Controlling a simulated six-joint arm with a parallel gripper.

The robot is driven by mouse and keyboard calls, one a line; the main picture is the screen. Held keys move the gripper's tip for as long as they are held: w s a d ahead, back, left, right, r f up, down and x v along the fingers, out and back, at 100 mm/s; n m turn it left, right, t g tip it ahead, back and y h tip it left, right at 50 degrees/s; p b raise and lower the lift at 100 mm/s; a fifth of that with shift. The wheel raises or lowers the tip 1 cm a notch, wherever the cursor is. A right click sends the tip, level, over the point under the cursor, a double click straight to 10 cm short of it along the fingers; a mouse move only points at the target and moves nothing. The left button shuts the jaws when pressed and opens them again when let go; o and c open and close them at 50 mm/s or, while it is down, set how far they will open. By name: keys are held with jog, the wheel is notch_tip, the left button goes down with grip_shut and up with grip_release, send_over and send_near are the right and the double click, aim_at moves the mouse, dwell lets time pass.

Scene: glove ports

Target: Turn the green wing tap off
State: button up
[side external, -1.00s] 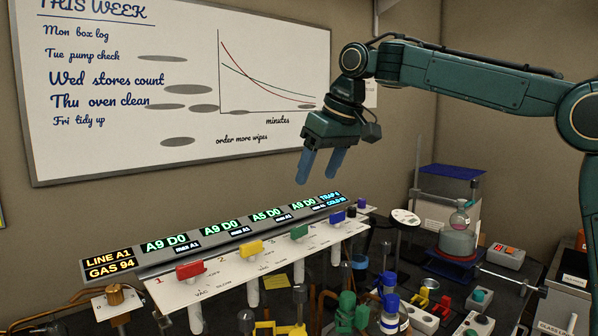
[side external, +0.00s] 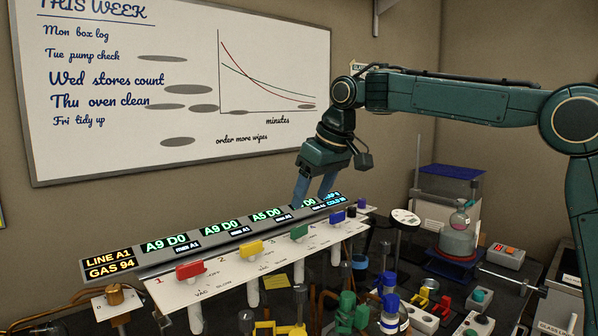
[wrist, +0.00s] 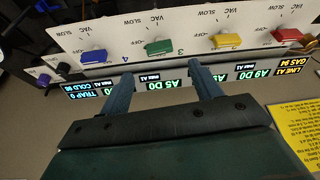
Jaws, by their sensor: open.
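The green wing tap (side external: 299,231) is on the white sloping panel, third from the left in the side view. In the wrist view the green tap (wrist: 159,47) lies lengthwise along the panel, just beyond the fingertips and roughly centred between them. Its exact setting against the VAC, SLOW and OFF marks is hard to read. My gripper (side external: 312,196) points down above and behind the tap, near the display strip. In the wrist view my gripper (wrist: 160,71) is open, with both blue fingers apart and nothing between them.
The red tap (side external: 190,270), yellow tap (side external: 251,248) and blue tap (wrist: 93,56) share the panel. The lit display strip (side external: 210,228) runs behind them, close to my fingers. Bottles and clamps crowd the bench in front; the air above the taps is clear.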

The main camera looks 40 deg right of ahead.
aim_at(300, 227)
jog(key=shift+x, duration=4)
jog(key=shift+c, duration=0.4)
jog(key=c, duration=0.9)
